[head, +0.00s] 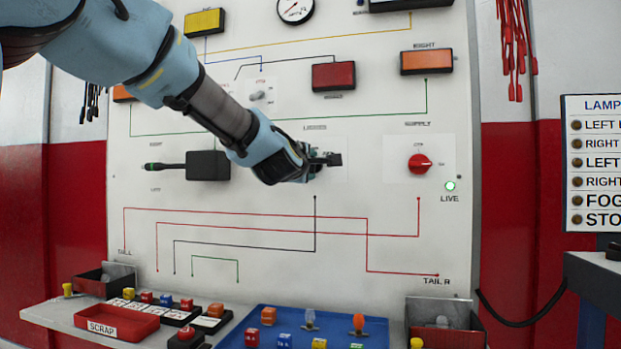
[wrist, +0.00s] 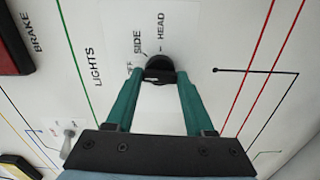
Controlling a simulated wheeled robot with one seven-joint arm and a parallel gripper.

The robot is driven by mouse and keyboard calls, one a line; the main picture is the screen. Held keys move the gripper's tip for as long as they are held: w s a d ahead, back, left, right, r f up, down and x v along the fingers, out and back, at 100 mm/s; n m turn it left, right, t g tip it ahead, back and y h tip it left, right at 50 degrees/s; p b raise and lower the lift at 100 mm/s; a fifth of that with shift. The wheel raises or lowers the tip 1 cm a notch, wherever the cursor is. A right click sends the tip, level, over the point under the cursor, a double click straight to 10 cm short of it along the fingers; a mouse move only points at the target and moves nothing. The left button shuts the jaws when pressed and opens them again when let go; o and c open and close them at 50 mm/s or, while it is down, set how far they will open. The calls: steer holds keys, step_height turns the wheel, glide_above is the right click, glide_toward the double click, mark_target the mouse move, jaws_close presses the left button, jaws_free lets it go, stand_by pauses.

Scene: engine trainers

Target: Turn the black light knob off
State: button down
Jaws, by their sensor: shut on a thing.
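The black light knob (wrist: 159,64) sits on a white plate on the panel, with the labels "SIDE" and "HEAD" beside it in the wrist view. The "LIGHTS" label runs along one side. My gripper (wrist: 160,78) is shut on the knob, with its teal fingers on either side of it. In the head view my gripper (head: 322,160) reaches the panel below the "LIGHTS" label and hides most of the knob. The knob's pointer direction is hidden by the fingers and cannot be told.
A red supply knob (head: 419,164) and a lit green "LIVE" lamp (head: 450,186) are to the right. A grey toggle (head: 257,96) and a black stalk box (head: 208,165) are to the left. A blue tray (head: 235,335) and a red scrap tray (head: 124,323) stand below.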

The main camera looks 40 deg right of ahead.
steer(key=shift+n+b, duration=0.35)
steer(key=shift+n, duration=0.15)
steer(key=shift+c, duration=1.3)
jaws_free()
steer(key=b+v, duration=0.2)
steer(key=v, duration=0.8)
steer(key=shift+s+a, duration=0.15)
steer(key=shift+a, duration=0.2)
steer(key=shift+f, duration=0.1)
